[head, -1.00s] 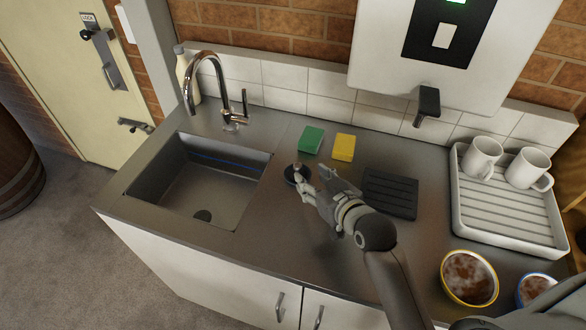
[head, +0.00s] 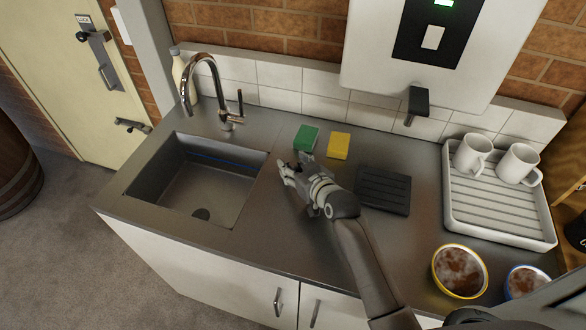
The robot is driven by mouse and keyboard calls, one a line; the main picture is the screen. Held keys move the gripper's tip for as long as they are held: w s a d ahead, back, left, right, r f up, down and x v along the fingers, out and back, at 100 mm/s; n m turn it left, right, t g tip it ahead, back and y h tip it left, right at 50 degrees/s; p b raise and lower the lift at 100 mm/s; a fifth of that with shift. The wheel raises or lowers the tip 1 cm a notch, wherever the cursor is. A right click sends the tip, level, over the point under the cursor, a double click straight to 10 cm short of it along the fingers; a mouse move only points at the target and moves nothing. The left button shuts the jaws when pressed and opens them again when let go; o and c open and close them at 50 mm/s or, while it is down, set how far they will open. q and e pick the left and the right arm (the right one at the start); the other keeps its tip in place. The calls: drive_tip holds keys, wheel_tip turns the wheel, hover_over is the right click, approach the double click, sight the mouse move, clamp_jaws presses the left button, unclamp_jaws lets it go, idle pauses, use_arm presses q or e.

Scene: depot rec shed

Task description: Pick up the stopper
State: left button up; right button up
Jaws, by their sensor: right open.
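The stopper, a small dark round piece, showed on the counter right of the sink a second ago. Now my right gripper covers its place, and I cannot make it out clearly. My right gripper (head: 291,165) is open, low over the counter (head: 268,228) between the sink's right edge and the black ridged mat. Whether its fingers are around the stopper or above it, I cannot tell. My left gripper is not in view.
The sink (head: 200,185) with its tap (head: 208,85) lies left. A green sponge (head: 306,138) and yellow sponge (head: 339,146) lie just behind the gripper. Right are the black mat (head: 383,190), a white rack (head: 500,219) with two mugs, and two bowls (head: 459,271).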

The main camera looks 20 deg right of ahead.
drive_tip(key=shift+c, duration=0.3)
drive_tip(key=shift+s, duration=0.1)
drive_tip(key=shift+c, duration=1.2)
clamp_jaws()
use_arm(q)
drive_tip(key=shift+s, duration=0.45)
use_arm(e)
drive_tip(key=shift+r, duration=0.15)
